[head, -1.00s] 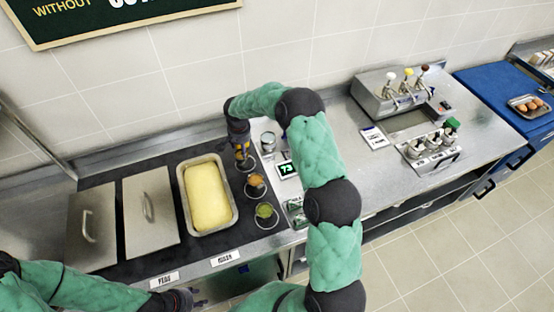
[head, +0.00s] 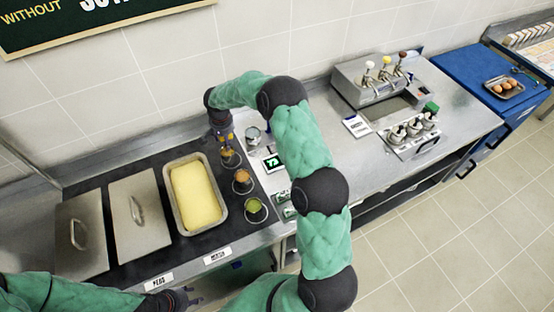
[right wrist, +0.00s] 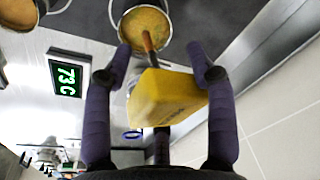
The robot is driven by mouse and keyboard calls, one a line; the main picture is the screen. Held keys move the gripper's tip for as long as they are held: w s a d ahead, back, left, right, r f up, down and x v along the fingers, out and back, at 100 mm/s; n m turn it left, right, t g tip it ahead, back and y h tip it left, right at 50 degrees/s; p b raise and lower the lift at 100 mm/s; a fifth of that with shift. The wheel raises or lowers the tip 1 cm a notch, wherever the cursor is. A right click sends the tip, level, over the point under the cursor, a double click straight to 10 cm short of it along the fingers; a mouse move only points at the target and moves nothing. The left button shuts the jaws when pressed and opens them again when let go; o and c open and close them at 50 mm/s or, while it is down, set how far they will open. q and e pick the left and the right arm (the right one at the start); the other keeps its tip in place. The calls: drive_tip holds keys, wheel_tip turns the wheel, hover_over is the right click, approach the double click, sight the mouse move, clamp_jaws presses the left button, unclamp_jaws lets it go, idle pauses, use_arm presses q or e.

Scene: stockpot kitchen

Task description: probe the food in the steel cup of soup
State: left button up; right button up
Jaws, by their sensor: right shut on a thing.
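Three steel cups stand in a row right of the tray: the far cup (head: 234,162) under my right gripper, one with orange food (head: 242,176), and one with green food (head: 256,207). My right gripper (head: 226,146) points down over the far cup, shut on a yellow probe (right wrist: 170,98). In the right wrist view the probe's thin stem reaches into the cup of orange-yellow soup (right wrist: 146,24); its tip is hidden. A display (head: 272,162) reads 73; in the wrist view (right wrist: 69,78) it reads 73 C.
A tray of yellow food (head: 223,215) and two lidded pans (head: 140,215) stand to the left. A steel canister (head: 253,136) is behind the display. A pump dispenser (head: 375,95) and a bottle rack (head: 412,140) are farther right.

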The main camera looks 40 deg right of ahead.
drive_tip(key=shift+r+p, duration=1.15)
drive_tip(key=shift+r, duration=1.8)
use_arm(q)
wheel_tip(320, 180, up, 2)
drive_tip(key=shift+r, duration=0.25)
